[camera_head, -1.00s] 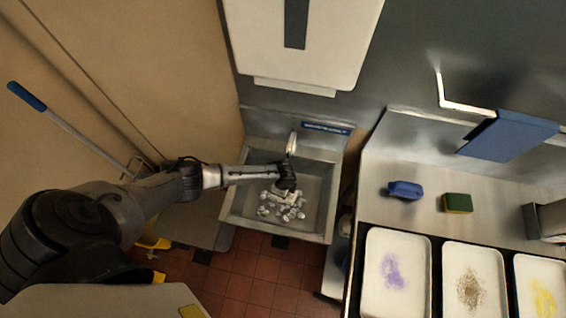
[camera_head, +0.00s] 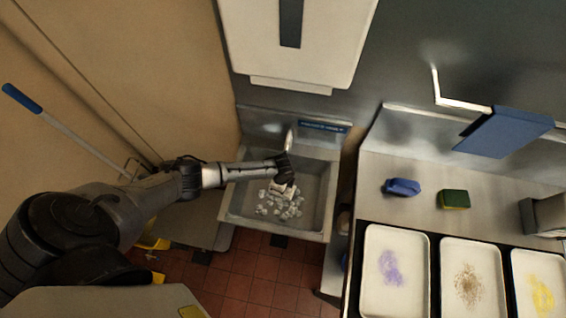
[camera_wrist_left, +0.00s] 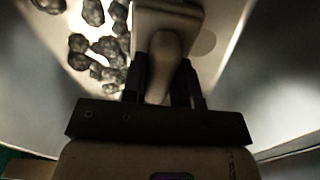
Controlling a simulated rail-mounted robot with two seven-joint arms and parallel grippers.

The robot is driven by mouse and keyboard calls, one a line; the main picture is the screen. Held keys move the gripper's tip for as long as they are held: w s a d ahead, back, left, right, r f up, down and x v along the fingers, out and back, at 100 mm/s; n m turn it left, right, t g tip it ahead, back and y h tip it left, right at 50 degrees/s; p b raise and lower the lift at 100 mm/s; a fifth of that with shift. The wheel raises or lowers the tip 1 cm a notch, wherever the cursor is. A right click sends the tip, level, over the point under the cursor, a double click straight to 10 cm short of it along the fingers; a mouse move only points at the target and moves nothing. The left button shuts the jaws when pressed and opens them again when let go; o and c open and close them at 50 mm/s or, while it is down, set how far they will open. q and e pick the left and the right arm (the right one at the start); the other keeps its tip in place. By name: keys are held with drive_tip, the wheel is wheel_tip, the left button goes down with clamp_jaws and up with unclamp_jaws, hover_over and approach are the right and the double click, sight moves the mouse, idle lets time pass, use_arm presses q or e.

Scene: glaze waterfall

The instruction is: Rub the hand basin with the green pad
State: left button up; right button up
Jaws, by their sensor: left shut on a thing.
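The hand basin (camera_head: 238,205) is a grey metal sink against the back wall, with several pale grey lumps (camera_head: 272,208) in it. My left gripper (camera_head: 284,178) reaches into the basin from the left. It is shut on a pale tool (camera_wrist_left: 166,16), whose rounded handle (camera_wrist_left: 163,65) sits between the fingers. The tool's flat head is beside the lumps; whether it touches the basin is unclear. A green pad (camera_head: 454,199) with a yellow edge lies on the counter at right, away from the gripper. My right gripper is not in view.
A tap (camera_head: 289,139) stands at the basin's back. A blue object (camera_head: 402,187) lies left of the green pad. White trays (camera_head: 396,300) with coloured powders line the counter front. A white dispenser (camera_head: 340,50) hangs above the basin. The counter (camera_head: 425,215) has clear room.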

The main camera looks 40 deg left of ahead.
use_arm(q)
drive_tip(key=shift+s+d+r, duration=0.1)
drive_tip(key=shift+s+r, duration=0.05)
drive_tip(key=shift+r, duration=0.25)
drive_tip(key=shift+s+d+p, duration=0.15)
drive_tip(key=shift+s+p, duration=0.15)
drive_tip(key=shift+p, duration=0.15)
drive_tip(key=shift+s+d+f, duration=0.2)
drive_tip(key=shift+s+d, duration=0.2)
drive_tip(key=shift+d, duration=0.05)
drive_tip(key=shift+s+d+p, duration=0.1)
drive_tip(key=shift+s+p, duration=0.1)
drive_tip(key=shift+p, duration=0.15)
drive_tip(key=shift+s+d+p, duration=0.75)
drive_tip(key=shift+s+d, duration=0.05)
drive_tip(key=shift+s, duration=0.35)
drive_tip(key=shift+s+d+f, duration=0.15)
drive_tip(key=shift+s+d, duration=0.1)
drive_tip(key=shift+s, duration=0.1)
drive_tip(key=shift+s+d+p, duration=0.4)
drive_tip(key=shift+s+p, duration=0.05)
drive_tip(key=shift+s, duration=0.2)
drive_tip(key=shift+s+d+p, duration=0.4)
drive_tip(key=shift+s, duration=0.2)
drive_tip(key=shift+s+d+f, duration=0.15)
drive_tip(key=shift+s+d, duration=0.05)
drive_tip(key=shift+s, duration=0.15)
